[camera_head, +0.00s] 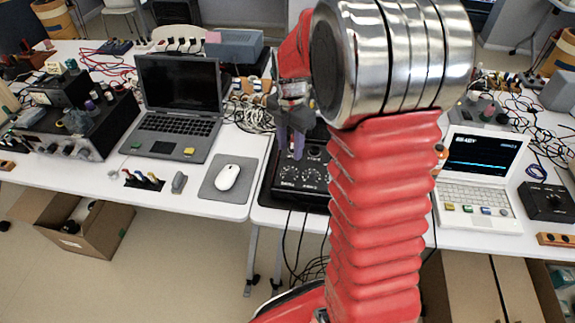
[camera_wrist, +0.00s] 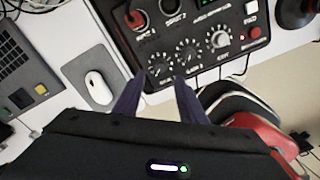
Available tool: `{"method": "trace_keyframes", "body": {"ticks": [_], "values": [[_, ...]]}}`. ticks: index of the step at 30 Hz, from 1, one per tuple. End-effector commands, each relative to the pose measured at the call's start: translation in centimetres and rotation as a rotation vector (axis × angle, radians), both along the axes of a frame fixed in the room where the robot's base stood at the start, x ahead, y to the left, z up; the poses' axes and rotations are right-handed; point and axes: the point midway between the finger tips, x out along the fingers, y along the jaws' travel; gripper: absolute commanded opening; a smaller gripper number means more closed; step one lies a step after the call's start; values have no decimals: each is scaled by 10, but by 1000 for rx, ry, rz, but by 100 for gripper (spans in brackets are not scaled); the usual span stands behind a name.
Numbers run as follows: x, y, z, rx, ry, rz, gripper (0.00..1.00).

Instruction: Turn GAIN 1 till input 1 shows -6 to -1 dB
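The black audio box (camera_head: 284,194) stands on the right-hand table, partly hidden by my arm. In the wrist view its panel (camera_wrist: 205,75) shows two dark dials with white scale marks; I take the left one for GAIN 1 (camera_wrist: 158,66), the other for GAIN 2 (camera_wrist: 187,56). A small green readout (camera_wrist: 212,3) is cut off at the top, so the input 1 level is unreadable. My gripper (camera_wrist: 160,78) points at the panel, its two dark fingers apart, tips around the near side of the left dial. Contact cannot be told. In the head view my gripper (camera_head: 297,152) hangs over the box.
A silver knob (camera_wrist: 220,38) and a red button (camera_wrist: 255,32) sit right of the dials. A mouse (camera_head: 227,177) on a grey pad and a dark laptop (camera_head: 180,100) are left. A white laptop (camera_head: 478,165) showing READY is right. Cables hang below the box.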

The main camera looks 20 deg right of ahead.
Motion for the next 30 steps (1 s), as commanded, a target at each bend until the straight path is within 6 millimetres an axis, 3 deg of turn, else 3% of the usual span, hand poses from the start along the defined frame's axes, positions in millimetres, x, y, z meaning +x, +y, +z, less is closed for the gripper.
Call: {"method": "trace_keyframes", "body": {"ticks": [15, 27, 30], "values": [[0, 0, -74, 0, 2, 0, 37], [0, 0, -82, 0, 0, 0, 37], [0, 0, -82, 0, 0, 0, 32]]}}
